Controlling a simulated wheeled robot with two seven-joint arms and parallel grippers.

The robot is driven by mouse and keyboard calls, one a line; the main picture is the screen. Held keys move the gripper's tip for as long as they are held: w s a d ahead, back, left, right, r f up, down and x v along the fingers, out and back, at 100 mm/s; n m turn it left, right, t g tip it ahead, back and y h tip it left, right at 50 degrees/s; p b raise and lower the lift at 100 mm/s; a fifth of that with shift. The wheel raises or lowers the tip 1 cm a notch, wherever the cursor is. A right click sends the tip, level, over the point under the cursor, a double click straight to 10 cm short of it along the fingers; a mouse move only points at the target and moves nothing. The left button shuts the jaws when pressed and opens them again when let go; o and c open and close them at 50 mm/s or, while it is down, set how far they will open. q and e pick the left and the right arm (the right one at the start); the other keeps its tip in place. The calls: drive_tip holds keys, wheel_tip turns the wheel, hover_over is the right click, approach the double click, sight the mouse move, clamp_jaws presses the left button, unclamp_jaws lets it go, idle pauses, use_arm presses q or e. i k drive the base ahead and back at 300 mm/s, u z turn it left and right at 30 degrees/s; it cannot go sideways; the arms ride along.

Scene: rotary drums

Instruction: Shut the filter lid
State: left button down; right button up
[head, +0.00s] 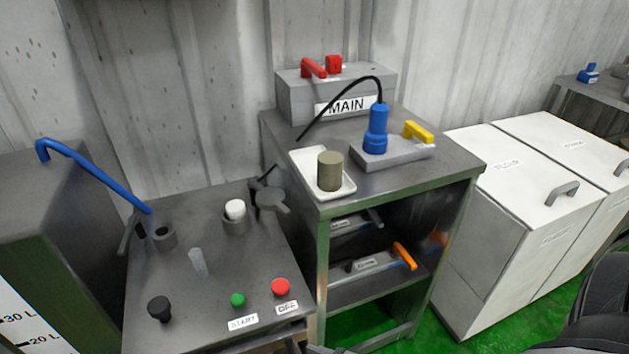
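A dark grey round lid (272,200) stands swung open at the back right of the grey machine top. Beside it on the left is a short grey cup (235,224) with a white cylinder (235,208) in it, its top showing above the rim. I take these as the filter lid, housing and filter; no label names them. A second grey cup (164,238) at the left looks empty, with a dark upright flap (131,230) beside it. Neither gripper is clearly in view; only dark parts of my arms show at the lower right and bottom edges.
The machine top (205,300) has a black knob (159,307), a green button (238,299) and a red button (280,287). A blue lever (95,175) reaches over its left side. The right-hand bench holds a white tray (310,161) with a brown cylinder (330,171).

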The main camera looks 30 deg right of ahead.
sight(269, 198)
drive_tip(key=z, duration=2)
drive_tip(key=k, duration=1.15)
drive_tip(key=u, duration=1.8)
drive_tip(key=i, duration=1)
